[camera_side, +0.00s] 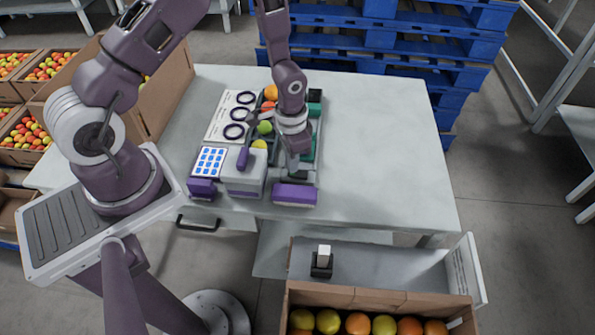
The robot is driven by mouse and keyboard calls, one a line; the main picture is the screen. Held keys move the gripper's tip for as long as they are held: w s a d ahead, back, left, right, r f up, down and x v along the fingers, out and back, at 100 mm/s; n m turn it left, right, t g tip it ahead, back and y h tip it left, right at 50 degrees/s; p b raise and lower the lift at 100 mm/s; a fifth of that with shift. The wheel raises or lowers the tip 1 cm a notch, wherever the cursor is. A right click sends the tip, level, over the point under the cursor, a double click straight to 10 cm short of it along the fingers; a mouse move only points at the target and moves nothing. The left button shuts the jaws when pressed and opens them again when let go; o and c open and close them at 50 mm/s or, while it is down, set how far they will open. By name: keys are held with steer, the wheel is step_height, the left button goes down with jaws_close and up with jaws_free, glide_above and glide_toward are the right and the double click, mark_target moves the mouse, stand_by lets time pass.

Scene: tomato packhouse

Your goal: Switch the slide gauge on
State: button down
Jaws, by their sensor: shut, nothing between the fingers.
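My gripper (293,166) points down over the front part of the table, just behind a purple block (295,194). Its fingers are shut and I see nothing held in them. Whether the fingertips touch anything below cannot be told. The purple block sits at the table's front edge, at the near end of a dark tray. To its left stands a light grey box (245,180) with a purple handle-like part (243,158). I cannot tell for certain which of these is the slide gauge, and no switch position is readable.
A white sheet with dark rings (233,112) and a blue-white chart (209,161) lie left. The table's right side (385,140) is clear. A crate of fruit (365,298) stands in front.

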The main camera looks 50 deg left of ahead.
steer(key=shift+f, duration=0.5)
steer(key=shift+r, duration=3.5)
steer(key=s+r+n+t+y, duration=0.1)
steer(key=s+r+t, duration=0.15)
steer(key=r, duration=0.85)
steer(key=s+r+n+t, duration=0.1)
steer(key=s+r, duration=0.2)
steer(key=r, duration=0.8)
steer(key=s+d+r+t, duration=0.1)
steer(key=s+r, duration=0.2)
steer(key=s, duration=0.3)
steer(key=s+d+r+n+t+h, duration=0.1)
steer(key=s+d+r, duration=0.1)
steer(key=s+r, duration=0.2)
steer(key=s, duration=0.3)
steer(key=shift+s, duration=0.15)
